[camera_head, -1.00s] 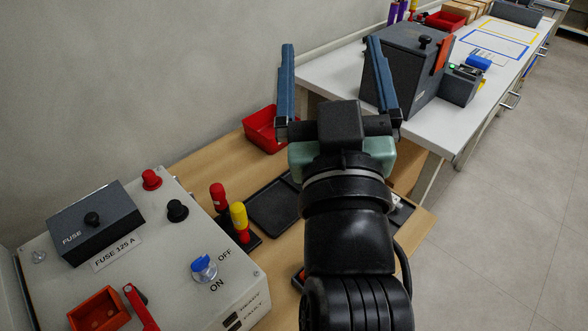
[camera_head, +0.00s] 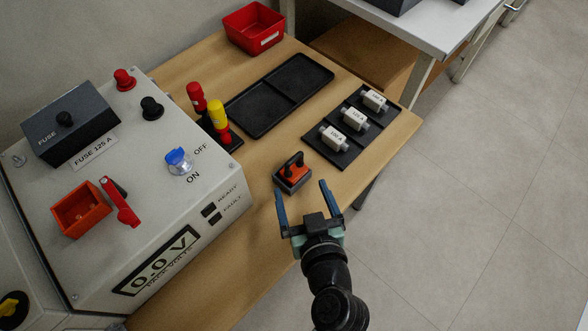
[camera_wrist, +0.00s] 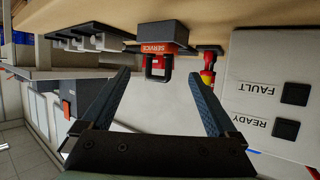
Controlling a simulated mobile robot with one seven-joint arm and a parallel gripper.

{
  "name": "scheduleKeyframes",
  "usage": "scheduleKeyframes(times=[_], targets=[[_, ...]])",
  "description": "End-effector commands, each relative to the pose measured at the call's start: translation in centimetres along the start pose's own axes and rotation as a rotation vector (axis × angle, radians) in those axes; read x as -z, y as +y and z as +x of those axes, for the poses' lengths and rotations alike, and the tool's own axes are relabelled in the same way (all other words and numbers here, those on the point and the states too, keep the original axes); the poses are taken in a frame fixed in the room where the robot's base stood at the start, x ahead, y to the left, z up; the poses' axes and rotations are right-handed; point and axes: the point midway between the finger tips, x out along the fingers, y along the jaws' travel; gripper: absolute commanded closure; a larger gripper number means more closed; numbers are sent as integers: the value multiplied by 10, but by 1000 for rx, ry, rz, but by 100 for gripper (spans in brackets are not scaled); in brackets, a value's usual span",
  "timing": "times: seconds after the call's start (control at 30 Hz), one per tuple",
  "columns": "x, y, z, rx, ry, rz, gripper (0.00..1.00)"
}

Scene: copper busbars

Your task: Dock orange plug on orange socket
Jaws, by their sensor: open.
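The orange plug (camera_head: 293,176), an orange block with a black loop handle, sits on the wooden table near its front edge. The wrist view shows it ahead, between the fingers, as a dark body with an orange "SERVICE" label (camera_wrist: 158,49). My gripper (camera_head: 306,188) is open and empty, just in front of the plug and apart from it. Its blue fingers also spread wide in the wrist view (camera_wrist: 158,90). The orange socket (camera_head: 80,210) is an open square box on the grey cabinet top, beside a red lever (camera_head: 121,203).
The grey cabinet (camera_head: 150,230) has a blue knob (camera_head: 179,161), a fuse box (camera_head: 69,121) and a voltage display. Red and yellow handles (camera_head: 217,117), a black tray (camera_head: 280,95), a fuse rack (camera_head: 353,130) and a red bin (camera_head: 254,28) stand on the table (camera_head: 180,285).

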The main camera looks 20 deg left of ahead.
Motion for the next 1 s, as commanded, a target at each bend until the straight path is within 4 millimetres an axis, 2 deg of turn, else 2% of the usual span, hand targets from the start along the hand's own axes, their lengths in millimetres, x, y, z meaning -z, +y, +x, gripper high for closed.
scheduleKeyframes(times=[0.1, 0.33, 0.6, 0.9, 1.0], targets=[[0, 0, 17, 0, 2, 1, 6], [1, 1, 34, 0, 1, 0, 6], [2, 2, 71, 0, 1, 0, 6], [2, 2, 75, -2, 0, 1, 6], [2, 2, 75, -2, 0, 1, 22]])
